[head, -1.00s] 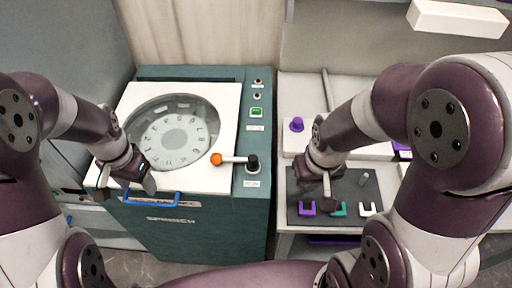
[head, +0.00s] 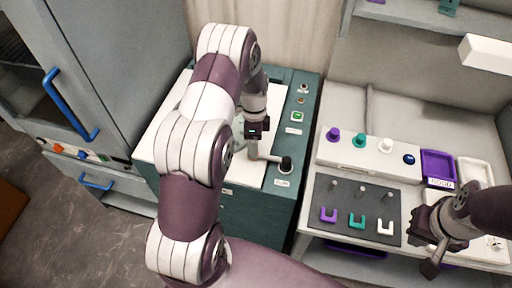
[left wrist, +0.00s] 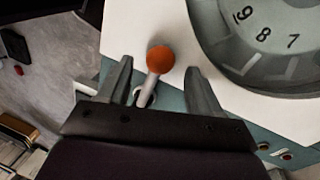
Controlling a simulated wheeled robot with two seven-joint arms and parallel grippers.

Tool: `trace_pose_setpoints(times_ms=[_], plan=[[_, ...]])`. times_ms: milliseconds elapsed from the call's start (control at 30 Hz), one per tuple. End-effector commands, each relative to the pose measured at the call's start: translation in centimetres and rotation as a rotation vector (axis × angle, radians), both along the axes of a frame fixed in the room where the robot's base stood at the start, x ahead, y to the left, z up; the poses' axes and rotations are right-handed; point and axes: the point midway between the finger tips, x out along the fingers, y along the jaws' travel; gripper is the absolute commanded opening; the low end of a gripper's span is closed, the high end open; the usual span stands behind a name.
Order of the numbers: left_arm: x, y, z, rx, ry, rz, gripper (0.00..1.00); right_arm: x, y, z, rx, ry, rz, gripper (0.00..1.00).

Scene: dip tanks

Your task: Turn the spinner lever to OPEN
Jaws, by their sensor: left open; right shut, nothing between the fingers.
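The spinner lever (head: 272,157) is a light bar on a black pivot (head: 286,163), on the control strip of the green spinner (head: 229,207). It points left from its pivot. In the left wrist view its orange ball knob (left wrist: 160,59) lies between my left fingers, with a gap on each side. My left gripper (head: 253,150) is open, pointing down at the lever's knob end, and hides the ball in the head view. The lettering beside the lever is too small to read. My right gripper (head: 431,267) is shut and empty at the lower right.
My left arm covers most of the spinner's white lid (head: 160,127). The dial window shows in the left wrist view (left wrist: 262,50). A bench (head: 401,110) on the right holds a dark mat (head: 332,194) with clips, coloured knobs and trays. A grey cabinet (head: 125,60) stands left.

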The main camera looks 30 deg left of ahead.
Motion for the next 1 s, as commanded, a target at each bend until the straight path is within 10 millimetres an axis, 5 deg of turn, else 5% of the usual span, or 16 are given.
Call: trace_pose_setpoints(times_ms=[200, 467, 500, 700, 1000], plan=[[-0.5, -0.2, -2.7, 0.000, 0.000, 0.000, 0.64, 0.0, 0.0, 1.0, 0.000, 0.001, 0.000, 0.00], [-0.5, -0.3, -3.1, 0.001, -0.002, 0.001, 0.64, 0.0, 0.0, 0.9, 0.000, 0.001, 0.000, 0.00], [-0.5, -0.3, -3.1, 0.001, -0.002, 0.001, 0.61, 0.0, 0.0, 0.9, 0.000, 0.001, 0.000, 0.00], [-0.5, -0.3, -3.1, 0.001, -0.002, 0.001, 0.00, 0.0, 0.0, 0.9, 0.000, 0.001, 0.000, 0.00], [-0.8, 0.5, -3.1, 0.001, -0.002, -0.012, 0.00, 0.0, 0.0, 0.8, 0.000, 0.001, 0.000, 0.00]])
